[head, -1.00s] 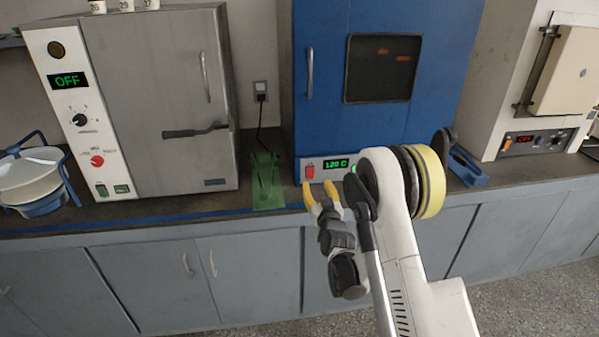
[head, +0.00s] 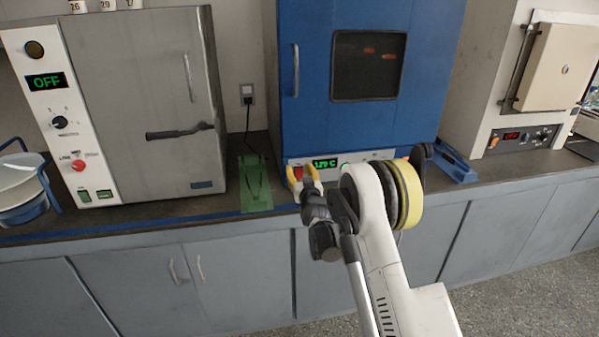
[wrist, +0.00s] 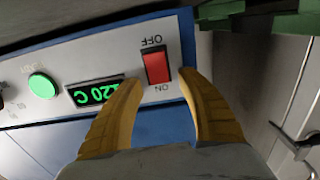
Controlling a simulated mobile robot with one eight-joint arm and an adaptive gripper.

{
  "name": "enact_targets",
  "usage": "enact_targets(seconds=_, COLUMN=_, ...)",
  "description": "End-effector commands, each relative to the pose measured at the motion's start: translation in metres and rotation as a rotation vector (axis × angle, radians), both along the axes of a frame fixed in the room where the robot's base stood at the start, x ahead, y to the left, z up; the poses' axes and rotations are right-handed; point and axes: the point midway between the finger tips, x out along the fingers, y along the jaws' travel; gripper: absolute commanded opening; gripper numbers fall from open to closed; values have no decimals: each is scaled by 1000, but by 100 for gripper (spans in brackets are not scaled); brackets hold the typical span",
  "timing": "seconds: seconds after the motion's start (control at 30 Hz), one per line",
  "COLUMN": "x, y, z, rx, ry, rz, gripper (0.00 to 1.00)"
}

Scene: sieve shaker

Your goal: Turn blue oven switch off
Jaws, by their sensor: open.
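The blue oven (head: 300,110) stands on the bench with a pale control strip along its bottom front. In the wrist view its red rocker switch (wrist: 157,67) shows between OFF and ON labels, which appear upside down. The green display (wrist: 95,92) beside it reads 120 C. My gripper (head: 304,172) has yellow fingers and is open and empty, close in front of the switch. In the wrist view the fingers of my gripper (wrist: 160,80) spread to either side of the switch. Whether a fingertip touches the panel I cannot tell.
A grey oven (head: 145,105) with an OFF display stands to the left, and a beige furnace (head: 525,90) to the right. A green stand (head: 256,190) sits just left of the blue oven. A blue object (head: 455,162) lies on its right.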

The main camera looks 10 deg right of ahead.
Motion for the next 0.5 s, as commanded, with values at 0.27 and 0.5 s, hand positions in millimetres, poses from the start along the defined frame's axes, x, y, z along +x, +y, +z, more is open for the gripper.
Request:
enact_targets(seconds=0.27, x=0, y=0, z=0, rx=0, ry=0, rz=0, gripper=0)
enact_targets(seconds=0.5, x=0, y=0, z=0, rx=0, ry=-1, rz=-1, gripper=0)
